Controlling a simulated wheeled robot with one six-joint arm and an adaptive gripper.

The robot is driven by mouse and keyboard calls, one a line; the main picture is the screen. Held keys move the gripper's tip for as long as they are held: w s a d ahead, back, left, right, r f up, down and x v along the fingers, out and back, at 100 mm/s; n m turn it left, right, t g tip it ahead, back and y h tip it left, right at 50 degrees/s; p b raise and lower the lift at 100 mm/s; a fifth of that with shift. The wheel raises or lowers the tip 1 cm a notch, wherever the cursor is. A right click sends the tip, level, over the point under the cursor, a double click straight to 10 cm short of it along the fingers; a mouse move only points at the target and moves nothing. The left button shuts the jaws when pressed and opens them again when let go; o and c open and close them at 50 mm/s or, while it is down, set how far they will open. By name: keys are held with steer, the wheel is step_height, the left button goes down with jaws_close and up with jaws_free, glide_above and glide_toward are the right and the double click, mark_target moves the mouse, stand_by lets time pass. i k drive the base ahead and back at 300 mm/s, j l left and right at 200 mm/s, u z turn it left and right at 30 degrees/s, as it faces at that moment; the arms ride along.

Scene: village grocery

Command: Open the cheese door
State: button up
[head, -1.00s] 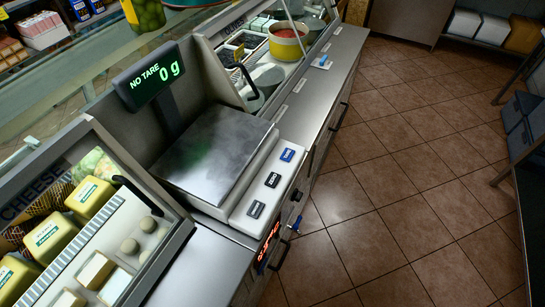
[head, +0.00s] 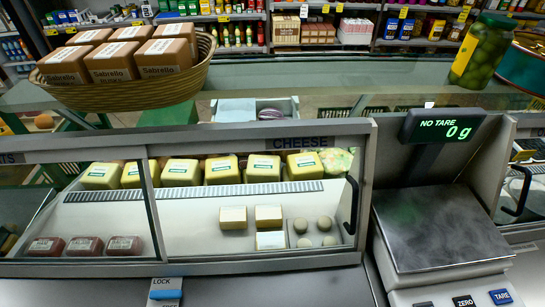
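The cheese door (head: 300,190) is a framed glass pane under the CHEESE label on the counter display case. It appears shut, with its frame covering the right part of the case. A dark curved handle (head: 353,205) stands upright at its right edge. Behind the glass are a row of yellow cheese blocks (head: 222,169), a few pale blocks (head: 233,217) and several small round cheeses (head: 325,223). My gripper is not in view.
A scale (head: 440,230) with a green display (head: 445,127) stands right of the door. A wicker basket of Sabrello boxes (head: 128,85) sits above the case. Red packs (head: 85,245) lie behind the left pane. A blue LOCK piece (head: 166,288) lies at the front.

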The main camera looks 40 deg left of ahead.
mark_target(321, 141)
steer(key=u, duration=1.25)
